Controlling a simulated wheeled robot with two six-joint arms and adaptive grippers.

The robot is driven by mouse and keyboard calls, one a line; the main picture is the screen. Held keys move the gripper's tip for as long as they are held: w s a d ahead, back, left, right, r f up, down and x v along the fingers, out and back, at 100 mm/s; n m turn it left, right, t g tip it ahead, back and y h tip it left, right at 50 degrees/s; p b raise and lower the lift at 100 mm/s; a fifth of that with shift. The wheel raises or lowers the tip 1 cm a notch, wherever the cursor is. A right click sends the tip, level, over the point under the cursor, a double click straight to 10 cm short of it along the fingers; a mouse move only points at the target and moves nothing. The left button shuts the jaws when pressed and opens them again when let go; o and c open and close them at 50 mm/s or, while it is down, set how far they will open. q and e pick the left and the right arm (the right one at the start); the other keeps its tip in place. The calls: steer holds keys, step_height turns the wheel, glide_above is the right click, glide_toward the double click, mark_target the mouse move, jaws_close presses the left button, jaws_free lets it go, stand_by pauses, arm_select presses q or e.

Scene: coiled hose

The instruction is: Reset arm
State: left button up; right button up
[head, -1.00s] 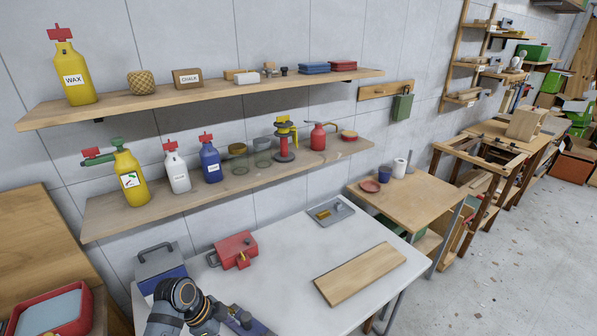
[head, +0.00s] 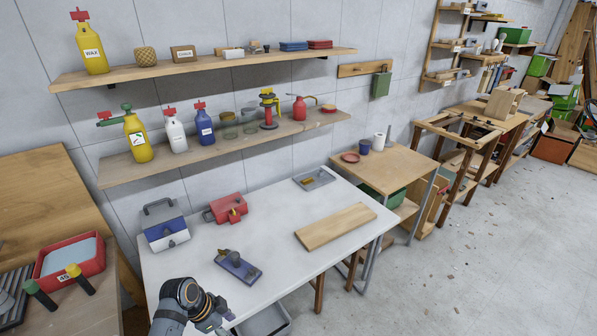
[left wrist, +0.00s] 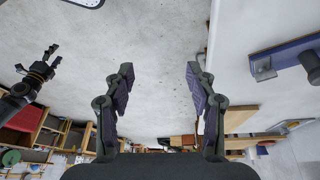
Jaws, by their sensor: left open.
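My left arm comes in at the bottom of the head view, with its gripper (head: 222,322) low at the near edge of the white table. In the left wrist view the left gripper (left wrist: 160,75) is open, its two dark fingers wide apart, with nothing between them but floor behind. The right gripper (left wrist: 52,54) shows at the left of the left wrist view, out over the floor. It is small there, its fingers look parted and it seems empty. The right arm is not in the head view. No coiled hose can be made out.
The white table (head: 270,245) holds a blue hand plane (head: 238,266), a red box (head: 226,208), a blue-and-grey toolbox (head: 165,226) and a wooden board (head: 335,227). Shelves with bottles run along the wall. A red tray (head: 72,276) stands at left. Open floor (head: 480,270) lies at right.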

arm_select(q)
steer(key=s+a+f+n+y+b, duration=0.1)
steer(key=s+a+f+n, duration=0.2)
steer(key=f, duration=0.6)
steer(key=s+a+f+n+y+b, duration=0.1)
steer(key=s+a+f+n, duration=0.15)
steer(key=s+f, duration=0.5)
steer(key=s+a+f+n+y+b, duration=0.1)
steer(key=s+a+f+n, duration=0.2)
steer(key=f, duration=0.8)
steer(key=s+f+n, duration=0.1)
steer(key=s+f, duration=0.2)
steer(key=s, duration=0.3)
steer(key=s+f+n+y, duration=0.1)
steer(key=s+f+n, duration=0.1)
steer(key=s+f, duration=0.2)
steer(key=s+f+n+b, duration=0.1)
steer(key=s+f, duration=0.3)
steer(key=s, duration=0.6)
steer(key=shift+s+a+y, duration=0.25)
steer(key=shift+a+y, duration=0.1)
steer(key=shift+y, duration=0.05)
arm_select(e)
steer(key=f, duration=0.2)
steer(key=w+f, duration=0.1)
steer(key=f, duration=0.1)
steer(key=shift+w+d, duration=0.1)
steer(key=shift+d, duration=0.1)
arm_select(q)
steer(key=shift+n, duration=0.25)
